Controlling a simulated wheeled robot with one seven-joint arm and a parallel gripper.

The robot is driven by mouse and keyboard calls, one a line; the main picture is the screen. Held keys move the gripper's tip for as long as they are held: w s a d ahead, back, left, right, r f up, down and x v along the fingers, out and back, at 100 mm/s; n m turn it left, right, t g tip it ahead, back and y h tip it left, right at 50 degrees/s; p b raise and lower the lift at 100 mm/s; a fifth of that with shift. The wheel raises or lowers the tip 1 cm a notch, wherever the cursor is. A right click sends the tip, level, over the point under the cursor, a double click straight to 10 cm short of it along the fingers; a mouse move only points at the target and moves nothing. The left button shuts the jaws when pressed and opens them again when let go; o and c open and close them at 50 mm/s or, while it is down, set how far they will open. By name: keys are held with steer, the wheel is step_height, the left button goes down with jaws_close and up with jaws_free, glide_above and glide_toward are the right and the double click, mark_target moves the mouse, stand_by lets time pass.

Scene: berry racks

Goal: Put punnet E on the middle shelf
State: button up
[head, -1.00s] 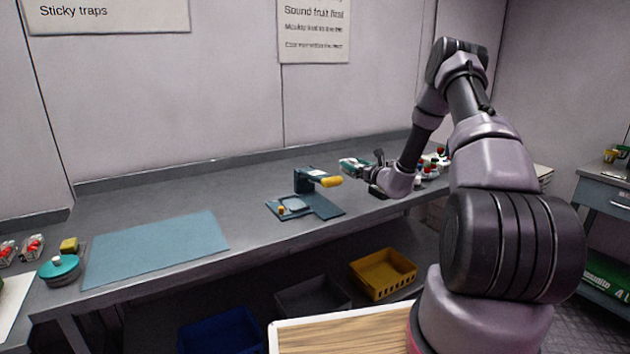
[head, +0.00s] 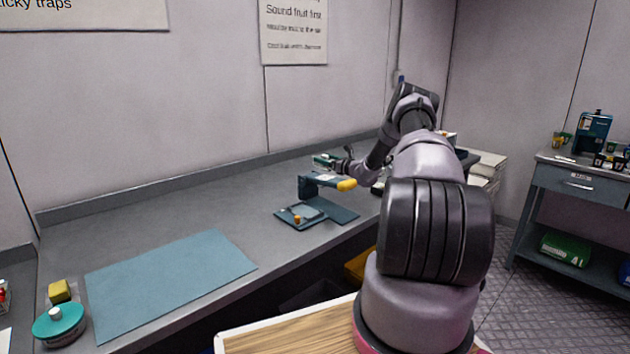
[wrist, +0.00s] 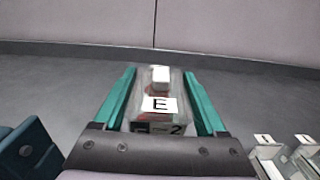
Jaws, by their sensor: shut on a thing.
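Punnet E (wrist: 156,90) is a clear box with a white label reading E and something red inside. It sits between the two green fingers of my gripper (wrist: 160,88) in the wrist view, and the gripper is shut on it. In the head view my gripper (head: 325,161) is small, held above the bench behind the blue device with the yellow handle. The punnet is too small there to make out clearly. No shelf marked as the middle one can be made out in these frames.
The grey bench (head: 150,205) carries a blue mat (head: 170,280), a teal-lidded round container (head: 59,322), a yellow block (head: 60,291) and the blue device (head: 310,187). A second table (head: 570,180) with cups stands at the right, a green box (head: 566,248) below. Patterned floor between is clear.

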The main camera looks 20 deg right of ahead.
step_height(320, 180, down, 7)
steer(key=shift+a+f, duration=0.1)
steer(key=shift+f, duration=0.1)
steer(key=shift+f, duration=0.15)
steer(key=o, duration=1.4)
